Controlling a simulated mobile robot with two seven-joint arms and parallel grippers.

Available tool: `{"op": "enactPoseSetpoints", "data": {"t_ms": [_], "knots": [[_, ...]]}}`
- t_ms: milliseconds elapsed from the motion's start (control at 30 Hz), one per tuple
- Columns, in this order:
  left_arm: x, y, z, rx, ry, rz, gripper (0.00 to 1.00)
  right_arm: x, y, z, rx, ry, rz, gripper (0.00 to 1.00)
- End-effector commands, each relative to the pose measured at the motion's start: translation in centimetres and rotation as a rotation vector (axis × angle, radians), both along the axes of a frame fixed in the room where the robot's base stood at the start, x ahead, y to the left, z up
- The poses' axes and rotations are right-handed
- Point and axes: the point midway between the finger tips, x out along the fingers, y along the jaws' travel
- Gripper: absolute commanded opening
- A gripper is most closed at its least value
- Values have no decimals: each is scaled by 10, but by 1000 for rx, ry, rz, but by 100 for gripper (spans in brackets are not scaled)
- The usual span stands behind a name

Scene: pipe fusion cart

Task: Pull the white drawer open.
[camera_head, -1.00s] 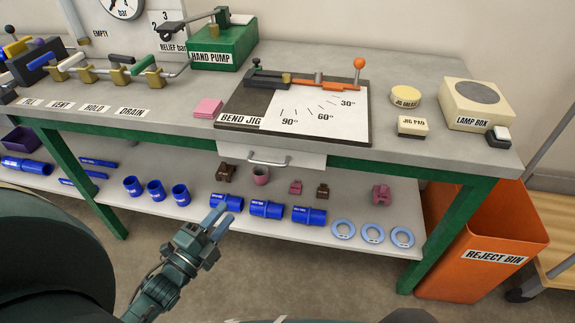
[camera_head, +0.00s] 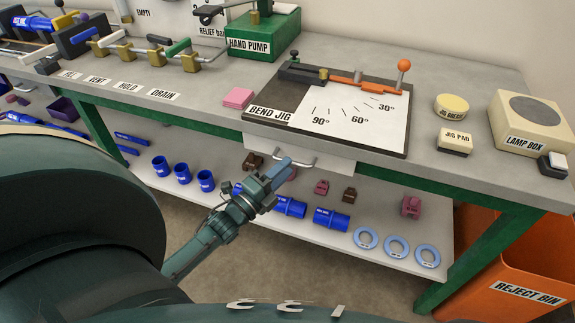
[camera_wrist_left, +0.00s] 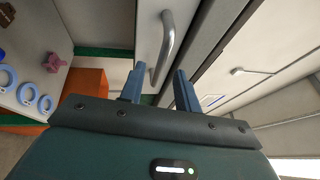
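The white drawer (camera_head: 335,163) sits under the bench top and looks shut, with a curved metal handle (camera_head: 308,163) on its front. In the left wrist view the drawer front (camera_wrist_left: 148,28) and the handle (camera_wrist_left: 168,45) are close ahead. My left gripper (camera_head: 284,168) is at the handle's left part in the head view. Its two fingers (camera_wrist_left: 158,80) are apart in the left wrist view, with the handle's near end appearing between their tips. I cannot tell whether they touch it. My right gripper is not in view.
The lower shelf (camera_head: 330,240) below the drawer holds blue pipe pieces, small blocks and blue rings (camera_head: 397,247). A green bench leg (camera_head: 470,262) and an orange reject bin (camera_head: 515,290) stand at right. The bend jig (camera_head: 400,140) lies on top above the drawer.

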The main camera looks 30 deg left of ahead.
Motion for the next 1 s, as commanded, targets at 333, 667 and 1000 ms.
{"op": "enactPoseSetpoints", "data": {"t_ms": [333, 667, 1000], "knots": [[18, -3, 3, 0, 2, 0, 33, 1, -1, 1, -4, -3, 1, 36], [18, -3, 3, 0, 1, 0, 19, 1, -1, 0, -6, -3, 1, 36], [18, -3, 3, 0, 1, 0, 0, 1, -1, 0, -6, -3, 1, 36]]}}
